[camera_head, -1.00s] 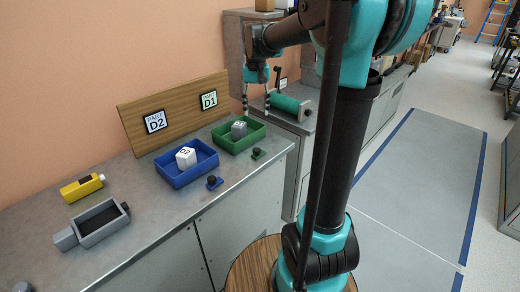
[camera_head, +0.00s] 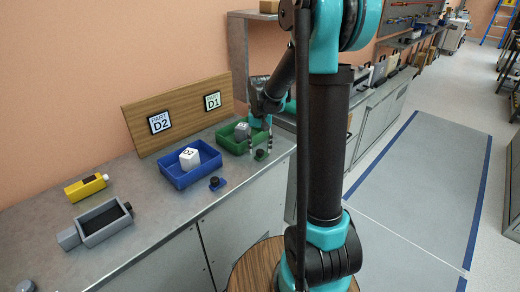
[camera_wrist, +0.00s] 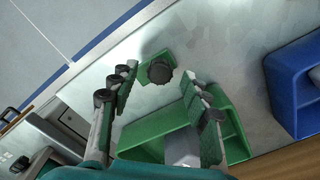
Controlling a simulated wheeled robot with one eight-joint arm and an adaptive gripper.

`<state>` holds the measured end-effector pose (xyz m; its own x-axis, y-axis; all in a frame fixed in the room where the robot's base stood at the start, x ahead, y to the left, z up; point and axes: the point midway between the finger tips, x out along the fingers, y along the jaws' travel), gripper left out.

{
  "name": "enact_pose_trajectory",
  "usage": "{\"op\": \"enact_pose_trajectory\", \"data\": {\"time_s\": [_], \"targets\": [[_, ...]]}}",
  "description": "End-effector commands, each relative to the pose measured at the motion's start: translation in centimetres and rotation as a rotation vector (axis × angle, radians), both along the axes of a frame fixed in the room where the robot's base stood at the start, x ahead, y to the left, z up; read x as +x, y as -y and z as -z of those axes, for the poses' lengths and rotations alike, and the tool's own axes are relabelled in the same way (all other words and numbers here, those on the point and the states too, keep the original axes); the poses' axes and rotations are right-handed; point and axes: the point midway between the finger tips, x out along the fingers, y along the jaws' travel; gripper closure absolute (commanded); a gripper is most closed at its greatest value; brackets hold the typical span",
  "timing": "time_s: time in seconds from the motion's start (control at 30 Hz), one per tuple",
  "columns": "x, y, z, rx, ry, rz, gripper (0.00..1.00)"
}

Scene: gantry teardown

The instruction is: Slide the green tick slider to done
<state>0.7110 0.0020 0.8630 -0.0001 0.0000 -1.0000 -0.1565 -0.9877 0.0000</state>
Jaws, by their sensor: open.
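The green tick slider (camera_head: 260,155) is a small green base with a dark round knob, on the counter in front of the green tray (camera_head: 229,146). In the wrist view the slider's dark knob (camera_wrist: 160,72) shows between the fingertips, with its green base partly behind it. My gripper (camera_head: 261,149) is open and empty, pointing down over the slider. In the wrist view my gripper (camera_wrist: 160,77) has one finger on each side of the knob, with gaps. I cannot tell how high the fingertips are above the counter.
A grey block (camera_head: 242,130) lies in the green tray. A blue tray (camera_head: 174,180) holds a white D2 block (camera_head: 189,159), with a blue slider (camera_head: 217,183) in front. A wooden board (camera_head: 185,112) with D1 and D2 signs stands behind. A yellow item (camera_head: 86,187) and grey box (camera_head: 103,220) lie left.

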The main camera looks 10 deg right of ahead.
Motion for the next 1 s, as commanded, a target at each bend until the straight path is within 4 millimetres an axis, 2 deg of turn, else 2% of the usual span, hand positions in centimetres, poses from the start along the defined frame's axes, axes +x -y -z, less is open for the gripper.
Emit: {"op": "enact_pose_trajectory", "data": {"time_s": [0.13,0.43,0.8,0.83,1.0], "targets": [[-0.02,0.00,0.92,0.000,0.000,0.000,0.53],[-0.04,0.00,1.10,0.000,0.000,0.000,0.53],[-0.03,0.01,1.09,0.000,0.000,0.000,0.97],[-0.03,0.01,1.08,0.000,0.000,0.000,1.00],[-0.03,0.01,1.08,0.000,0.000,0.000,1.00]]}}
